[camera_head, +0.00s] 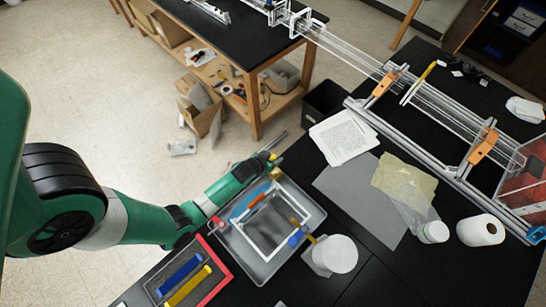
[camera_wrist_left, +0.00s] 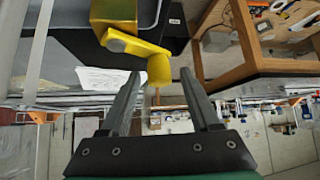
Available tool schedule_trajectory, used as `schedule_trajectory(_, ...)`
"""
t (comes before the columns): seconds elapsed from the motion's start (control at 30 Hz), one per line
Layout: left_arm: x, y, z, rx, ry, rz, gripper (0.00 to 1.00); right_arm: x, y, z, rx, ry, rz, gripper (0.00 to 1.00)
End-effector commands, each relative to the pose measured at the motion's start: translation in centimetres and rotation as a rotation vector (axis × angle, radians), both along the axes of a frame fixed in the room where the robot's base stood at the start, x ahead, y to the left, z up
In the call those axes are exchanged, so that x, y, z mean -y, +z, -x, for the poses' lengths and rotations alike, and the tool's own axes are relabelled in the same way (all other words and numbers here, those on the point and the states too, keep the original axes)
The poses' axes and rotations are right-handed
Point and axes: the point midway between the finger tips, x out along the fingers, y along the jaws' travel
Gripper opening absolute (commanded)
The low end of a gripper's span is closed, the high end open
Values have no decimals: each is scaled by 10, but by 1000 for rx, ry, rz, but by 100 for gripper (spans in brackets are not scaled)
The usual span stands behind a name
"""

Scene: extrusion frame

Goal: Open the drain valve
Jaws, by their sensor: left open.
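In the left wrist view a yellow valve body (camera_wrist_left: 116,12) shows at the top, with a yellow lever (camera_wrist_left: 128,44) that ends in a round yellow knob (camera_wrist_left: 159,69). I take this to be the drain valve. My left gripper (camera_wrist_left: 162,76) is open, and the knob appears between its two fingertips with gaps on both sides. In the head view my left gripper (camera_head: 276,144) is at the far edge of the grey tray (camera_head: 262,272), beside a small yellow part (camera_head: 272,157). My right gripper is not in view.
A white frame (camera_head: 252,240) with coloured parts lies in the tray. A white round container (camera_head: 337,254) stands at its right. A red-rimmed bin (camera_head: 220,266) sits at the front. Papers (camera_head: 344,136), a paper roll (camera_head: 481,230) and a rail assembly (camera_head: 440,120) lie farther right.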

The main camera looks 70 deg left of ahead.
Motion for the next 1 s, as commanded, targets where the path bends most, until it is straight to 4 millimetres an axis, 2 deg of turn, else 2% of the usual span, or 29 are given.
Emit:
schedule_trajectory(0.3,-2,-3,-3,1,-1,0,63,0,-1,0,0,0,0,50)
schedule_trajectory(0.37,-2,-3,-3,1,-1,0,54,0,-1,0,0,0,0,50)
schedule_trajectory(0.67,-2,-3,-3,1,-1,0,0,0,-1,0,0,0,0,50)
schedule_trajectory(1.0,0,-6,-1,-4,42,2,0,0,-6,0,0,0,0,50)
